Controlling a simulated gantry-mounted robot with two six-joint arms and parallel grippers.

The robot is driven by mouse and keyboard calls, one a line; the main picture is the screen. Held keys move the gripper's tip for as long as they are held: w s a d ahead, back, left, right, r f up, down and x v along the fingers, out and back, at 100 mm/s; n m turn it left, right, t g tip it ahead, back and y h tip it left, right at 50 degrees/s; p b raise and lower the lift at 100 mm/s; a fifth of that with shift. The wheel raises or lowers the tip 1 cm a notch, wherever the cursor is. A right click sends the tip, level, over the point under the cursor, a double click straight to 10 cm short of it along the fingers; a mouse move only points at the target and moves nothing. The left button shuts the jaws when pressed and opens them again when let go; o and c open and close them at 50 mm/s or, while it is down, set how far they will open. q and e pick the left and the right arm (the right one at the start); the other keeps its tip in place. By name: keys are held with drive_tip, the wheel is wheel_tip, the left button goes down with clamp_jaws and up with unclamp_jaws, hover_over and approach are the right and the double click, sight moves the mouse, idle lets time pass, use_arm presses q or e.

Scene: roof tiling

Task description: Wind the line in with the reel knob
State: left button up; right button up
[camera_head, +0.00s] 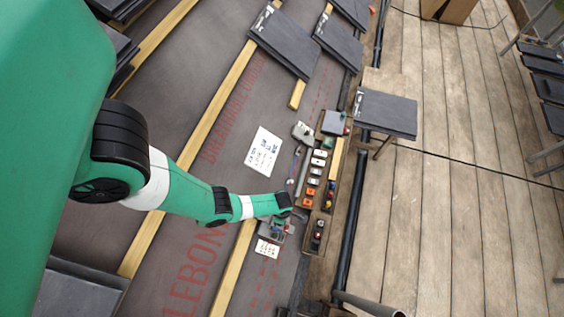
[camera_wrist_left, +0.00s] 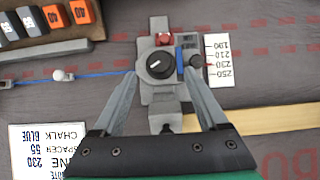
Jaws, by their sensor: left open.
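A grey reel box (camera_wrist_left: 158,92) lies on the dark roof underlay and carries a round black knob (camera_wrist_left: 159,65) with a white pointer mark. In the head view the left gripper (camera_head: 281,214) partly hides the reel box (camera_head: 272,232). My right gripper is not in view.
A number card (camera_wrist_left: 220,62) lies beside the box, and a text card (camera_head: 265,152) lies on the underlay. A tray of orange, white and dark blocks (camera_head: 312,182) stands to the right. Wooden battens (camera_head: 234,268) and stacked slates (camera_head: 285,42) surround the work area.

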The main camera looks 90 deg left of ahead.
use_arm(q)
wheel_tip(320, 180, down, 5)
drive_tip(key=b, duration=0.3)
drive_tip(key=shift+f+b, duration=0.15)
drive_tip(key=shift+b, duration=0.15)
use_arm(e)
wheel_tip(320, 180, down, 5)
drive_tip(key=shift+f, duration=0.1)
use_arm(q)
clamp_jaws()
